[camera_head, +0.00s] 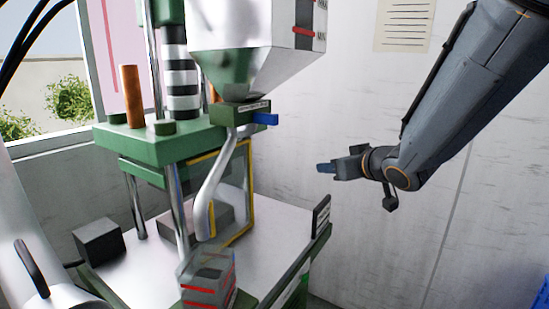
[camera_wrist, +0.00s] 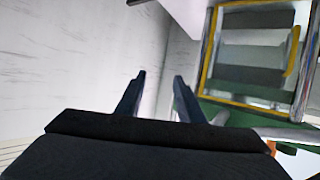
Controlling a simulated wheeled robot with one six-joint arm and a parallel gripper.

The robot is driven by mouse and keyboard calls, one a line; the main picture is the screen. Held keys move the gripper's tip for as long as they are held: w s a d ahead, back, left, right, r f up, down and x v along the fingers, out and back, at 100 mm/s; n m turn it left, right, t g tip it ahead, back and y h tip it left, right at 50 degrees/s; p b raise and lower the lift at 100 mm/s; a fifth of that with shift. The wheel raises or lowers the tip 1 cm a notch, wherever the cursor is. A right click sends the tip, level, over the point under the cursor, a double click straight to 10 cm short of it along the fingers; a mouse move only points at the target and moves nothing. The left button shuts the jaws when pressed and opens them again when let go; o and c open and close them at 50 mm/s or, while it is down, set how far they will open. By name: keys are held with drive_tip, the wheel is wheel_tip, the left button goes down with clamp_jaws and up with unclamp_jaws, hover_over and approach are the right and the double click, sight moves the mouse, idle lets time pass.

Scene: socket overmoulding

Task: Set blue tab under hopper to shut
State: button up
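The blue tab (camera_head: 265,119) sticks out to the right from a green block (camera_head: 240,113) under the hopper (camera_head: 250,62). The hopper has a green cone and a pale upper body. My gripper (camera_head: 323,168) is to the right of the tab and lower in the head view, apart from it, pointing left. In the wrist view its two dark fingers (camera_wrist: 160,95) stand apart with nothing between them. The tab is not clearly seen in the wrist view.
A yellow-edged guard (camera_head: 251,195) also shows in the wrist view (camera_wrist: 209,50). A dark panel (camera_head: 321,217) stands at the table edge. The wall side is free.

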drive_tip(key=s+d+f+m+g+h, duration=0.25)
drive_tip(key=s+d+f+h, duration=0.2)
drive_tip(key=f, duration=0.45)
drive_tip(key=s+f+m+g, duration=0.1)
drive_tip(key=s+f+g, duration=0.3)
drive_tip(key=s, duration=0.6)
drive_tip(key=s+f+m+g, duration=0.1)
drive_tip(key=s+f+g, duration=0.4)
drive_tip(key=s, duration=0.6)
wheel_tip(320, 180, down, 2)
drive_tip(key=shift+a+f, duration=0.1)
drive_tip(key=shift+a, duration=0.35)
drive_tip(key=shift+s+g, duration=0.1)
drive_tip(key=shift+g, duration=0.15)
drive_tip(key=shift+c, duration=0.2)
